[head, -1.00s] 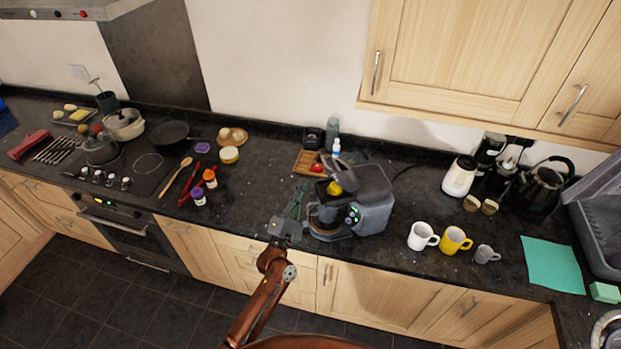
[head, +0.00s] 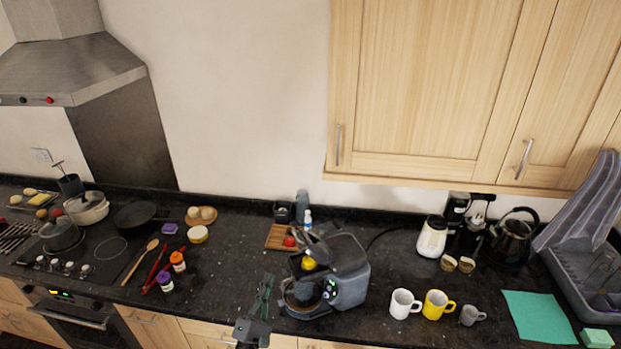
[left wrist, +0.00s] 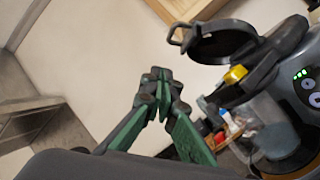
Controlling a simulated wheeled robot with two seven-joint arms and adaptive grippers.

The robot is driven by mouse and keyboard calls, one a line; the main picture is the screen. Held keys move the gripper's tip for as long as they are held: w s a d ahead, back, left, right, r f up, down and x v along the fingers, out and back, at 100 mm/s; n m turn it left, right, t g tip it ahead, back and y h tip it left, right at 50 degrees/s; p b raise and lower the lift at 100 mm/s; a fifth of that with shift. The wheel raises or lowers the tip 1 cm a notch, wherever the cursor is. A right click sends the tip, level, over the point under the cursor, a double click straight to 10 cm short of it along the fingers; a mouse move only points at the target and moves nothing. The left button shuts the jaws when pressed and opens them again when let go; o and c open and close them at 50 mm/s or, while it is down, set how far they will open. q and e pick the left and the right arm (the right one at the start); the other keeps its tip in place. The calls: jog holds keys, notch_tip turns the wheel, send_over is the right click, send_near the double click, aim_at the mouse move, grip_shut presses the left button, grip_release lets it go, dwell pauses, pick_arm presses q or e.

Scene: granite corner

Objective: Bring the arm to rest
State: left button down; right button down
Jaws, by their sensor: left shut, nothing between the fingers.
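My left gripper (head: 266,296) is at the front edge of the counter, just left of a grey kitchen appliance (head: 348,270) with an open lid. In the left wrist view its green fingers (left wrist: 160,82) are closed together with nothing between them. The appliance also shows at the right of the left wrist view (left wrist: 292,75), with a yellow item (left wrist: 236,74) at its open top. The gripper looks apart from it. My right gripper is in neither view.
A wooden board (head: 279,237) lies behind the appliance. White (head: 401,303) and yellow (head: 434,304) mugs stand to its right, near a teal cloth (head: 538,316). Red tongs (head: 155,268) and small jars (head: 178,262) lie left. Bare counter lies between jars and gripper.

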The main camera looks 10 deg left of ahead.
pick_arm(q)
jog(key=s+f+m+g+h, duration=0.1)
jog(key=s+f+m+g, duration=0.95)
jog(key=f+m, duration=0.5)
jog(key=s+a+f+m+g+y, duration=0.25)
jog(key=s+a, duration=0.25)
jog(key=s, duration=0.4)
jog(key=s+a+f+m+g+y, duration=0.1)
jog(key=s+a+f+m+g, duration=0.15)
jog(key=s+a, duration=0.4)
jog(key=s+a+f+m+g+y, duration=0.2)
jog(key=s+a+f+g, duration=0.15)
jog(key=s, duration=0.65)
notch_tip(320, 180, down, 37)
jog(key=s+d+g+b, duration=0.2)
jog(key=b, duration=0.4)
jog(key=s+f+m+g+b, duration=0.1)
jog(key=s+f+b, duration=0.4)
jog(key=s+f, duration=1.4)
notch_tip(320, 180, down, 3)
jog(key=shift+s+f+h, duration=0.1)
jog(key=shift+s+h, duration=0.15)
jog(key=shift+h, duration=0.1)
